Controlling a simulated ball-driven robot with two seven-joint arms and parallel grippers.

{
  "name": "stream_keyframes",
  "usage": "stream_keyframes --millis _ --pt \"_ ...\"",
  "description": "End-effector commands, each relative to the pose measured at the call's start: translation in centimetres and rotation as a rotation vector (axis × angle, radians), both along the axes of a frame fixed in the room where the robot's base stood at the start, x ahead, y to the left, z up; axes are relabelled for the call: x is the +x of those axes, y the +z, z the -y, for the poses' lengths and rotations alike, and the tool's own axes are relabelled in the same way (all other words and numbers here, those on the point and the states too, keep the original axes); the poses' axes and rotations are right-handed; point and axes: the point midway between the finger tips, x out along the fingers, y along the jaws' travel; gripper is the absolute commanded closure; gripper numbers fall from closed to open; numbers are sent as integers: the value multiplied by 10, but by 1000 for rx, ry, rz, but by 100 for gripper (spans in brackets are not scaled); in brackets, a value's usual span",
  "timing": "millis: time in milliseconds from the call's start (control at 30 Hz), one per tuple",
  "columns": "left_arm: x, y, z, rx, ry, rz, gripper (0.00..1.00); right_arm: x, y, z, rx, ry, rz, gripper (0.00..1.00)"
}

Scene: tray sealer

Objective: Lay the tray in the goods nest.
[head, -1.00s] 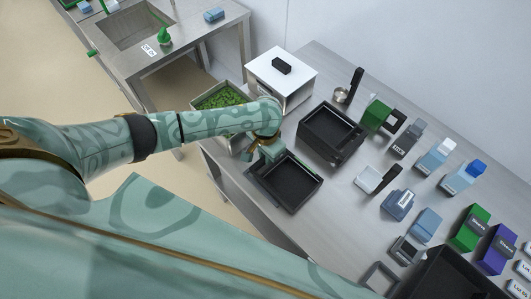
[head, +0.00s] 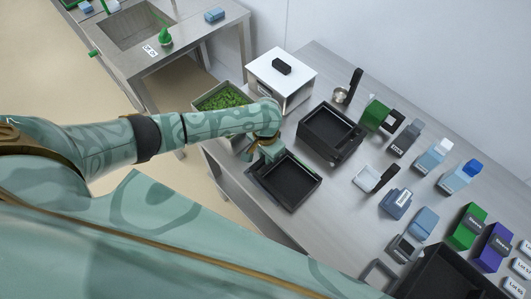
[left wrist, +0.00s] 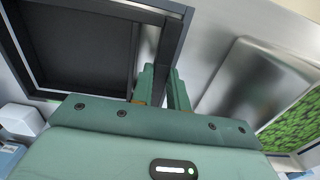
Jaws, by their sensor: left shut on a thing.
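A shallow black tray (head: 290,207) is at the front left of the steel table in the head view. My left gripper (head: 262,156) is at its far left rim, and its fingertips are partly hidden by the wrist. In the left wrist view the fingers (left wrist: 163,88) are shut on the black rim of the tray (left wrist: 172,40). I cannot tell whether the tray rests on the table or is slightly above it. A deeper black square holder (head: 345,158) stands just behind and right of the tray; I cannot tell whether it is the goods nest. My right gripper is not in view.
A bin of green leaves (head: 222,97) and a white box with a black handle (head: 283,83) stand behind my left arm. Several small boxes and bottles crowd the right, with a large black container (head: 450,275) at lower right. Bare steel shows right of the tray.

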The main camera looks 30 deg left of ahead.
Motion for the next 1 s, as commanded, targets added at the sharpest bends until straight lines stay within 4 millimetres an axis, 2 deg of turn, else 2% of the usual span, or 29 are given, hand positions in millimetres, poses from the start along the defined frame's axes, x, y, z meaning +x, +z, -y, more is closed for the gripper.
stream_keyframes --millis 267,300,367,567,633,1000 --pt "-1 -1 -1 3 0 -1 100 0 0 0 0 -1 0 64" --pt "-1 -1 -1 3 0 -1 76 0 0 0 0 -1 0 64" --pt "0 -1 -1 3 0 -1 59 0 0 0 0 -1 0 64" --pt "0 -1 0 0 0 -1 58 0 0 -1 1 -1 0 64" --pt "0 -1 0 0 0 -1 73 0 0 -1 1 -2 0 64" --pt "0 5 0 0 1 1 73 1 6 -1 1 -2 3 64"
